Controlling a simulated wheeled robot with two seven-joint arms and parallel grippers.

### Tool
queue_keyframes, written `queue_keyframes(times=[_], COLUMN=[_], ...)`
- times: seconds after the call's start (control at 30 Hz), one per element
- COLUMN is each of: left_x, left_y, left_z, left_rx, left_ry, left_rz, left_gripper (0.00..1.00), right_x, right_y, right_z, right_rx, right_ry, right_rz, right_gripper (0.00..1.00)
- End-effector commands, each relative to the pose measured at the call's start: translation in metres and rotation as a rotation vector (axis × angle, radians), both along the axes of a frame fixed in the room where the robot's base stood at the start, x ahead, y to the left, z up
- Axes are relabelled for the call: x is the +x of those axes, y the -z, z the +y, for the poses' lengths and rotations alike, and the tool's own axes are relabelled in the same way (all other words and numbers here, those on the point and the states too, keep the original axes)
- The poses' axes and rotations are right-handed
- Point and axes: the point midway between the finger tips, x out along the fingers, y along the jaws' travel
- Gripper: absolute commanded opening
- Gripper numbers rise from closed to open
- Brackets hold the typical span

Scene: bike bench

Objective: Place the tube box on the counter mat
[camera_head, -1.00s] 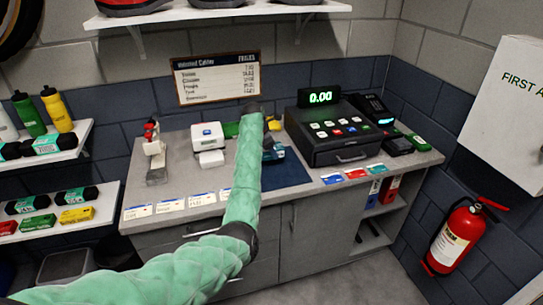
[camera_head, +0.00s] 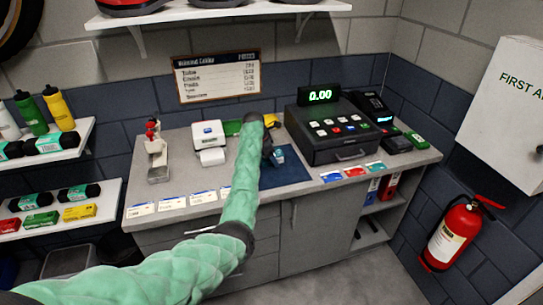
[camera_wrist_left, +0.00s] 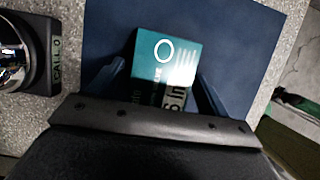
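The dark blue counter mat (camera_head: 294,176) lies on the counter left of the cash register, and it fills much of the left wrist view (camera_wrist_left: 240,35). The teal tube box (camera_wrist_left: 168,52), with a white ring and print, is over the mat between my left fingers. It sits slightly askew, and a narrow gap shows at its left side. Its lower end is hidden by the gripper body. My left gripper (camera_wrist_left: 162,82) looks open around it; in the head view it (camera_head: 274,157) is low over the mat, partly behind my arm. My right gripper is in neither view.
The cash register (camera_head: 335,132) stands right of the mat, with a card terminal (camera_head: 397,144) beyond. A white label printer (camera_head: 209,140) and a metal stand (camera_head: 156,158) are at left. Price cards (camera_head: 173,203) line the front edge. A green item (camera_head: 232,128) lies behind my arm.

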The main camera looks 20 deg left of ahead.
Motion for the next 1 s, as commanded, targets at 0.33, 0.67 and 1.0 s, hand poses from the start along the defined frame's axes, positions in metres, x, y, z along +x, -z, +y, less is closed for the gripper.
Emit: queue_keyframes(times=[0.33,0.67,1.0], left_x=[0.000,-0.011,-0.022], left_y=[-0.004,-0.051,-0.102], left_z=[0.001,0.018,0.035], left_rx=[0.000,0.000,0.000], left_ry=[-0.001,0.000,-0.001], left_rz=[-0.002,-0.004,-0.002], left_gripper=[0.78,0.78,0.78], right_x=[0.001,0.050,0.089], right_y=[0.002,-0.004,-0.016], right_z=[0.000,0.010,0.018], right_rx=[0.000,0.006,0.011], right_ry=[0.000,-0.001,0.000], right_rz=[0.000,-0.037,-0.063], right_gripper=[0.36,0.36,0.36])
